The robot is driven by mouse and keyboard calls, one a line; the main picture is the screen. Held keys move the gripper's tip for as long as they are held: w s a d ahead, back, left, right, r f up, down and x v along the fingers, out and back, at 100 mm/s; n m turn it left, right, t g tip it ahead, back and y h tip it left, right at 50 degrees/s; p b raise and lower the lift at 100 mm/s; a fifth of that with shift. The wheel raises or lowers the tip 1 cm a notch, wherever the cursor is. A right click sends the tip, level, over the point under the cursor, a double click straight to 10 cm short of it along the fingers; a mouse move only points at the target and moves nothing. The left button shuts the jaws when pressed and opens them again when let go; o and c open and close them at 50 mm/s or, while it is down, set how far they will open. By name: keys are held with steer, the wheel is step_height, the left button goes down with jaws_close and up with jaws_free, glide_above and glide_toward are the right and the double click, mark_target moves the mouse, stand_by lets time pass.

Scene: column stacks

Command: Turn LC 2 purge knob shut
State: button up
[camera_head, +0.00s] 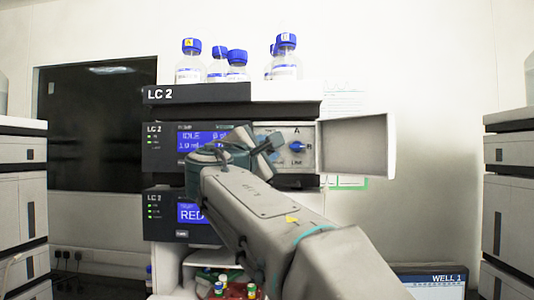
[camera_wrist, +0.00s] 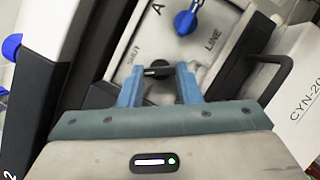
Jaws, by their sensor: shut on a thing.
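The LC 2 stack (camera_head: 200,93) stands ahead, with its right-hand front panel (camera_head: 305,160) uncovered. In the wrist view, the black purge knob (camera_wrist: 157,69) sits on that panel beside the word SHUT. My gripper (camera_wrist: 160,75) is shut on this knob, with one blue finger at each side. The knob's bar lies crosswise between the fingertips; its exact setting is hard to read. In the head view, my gripper (camera_head: 270,145) is at the panel and hides the black knob. A blue selector knob (camera_wrist: 186,21) is just beyond, near the letters A and LINE.
An open door (camera_head: 358,146) sticks out right of the panel. Blue-capped bottles (camera_head: 237,66) stand on top of the stack. Small vials (camera_head: 235,290) sit below my arm. Other instrument stacks (camera_head: 22,200) stand at both sides. A WELL 1 screen (camera_head: 430,282) is at lower right.

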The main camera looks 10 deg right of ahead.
steer(key=shift+a+r+m+g+y+p, duration=0.15)
steer(key=shift+m+g+p, duration=0.35)
steer(key=shift+m, duration=1.2)
steer(key=shift+d+r+m+g+y+p, duration=0.15)
steer(key=shift+m+g, duration=0.55)
steer(key=shift+m, duration=1)
steer(key=shift+a+f, duration=0.1)
steer(key=o, duration=0.7)
steer(key=b+v, duration=0.2)
steer(key=v, duration=1.1)
steer(key=shift+s+a, duration=0.25)
steer(key=shift+a, duration=0.05)
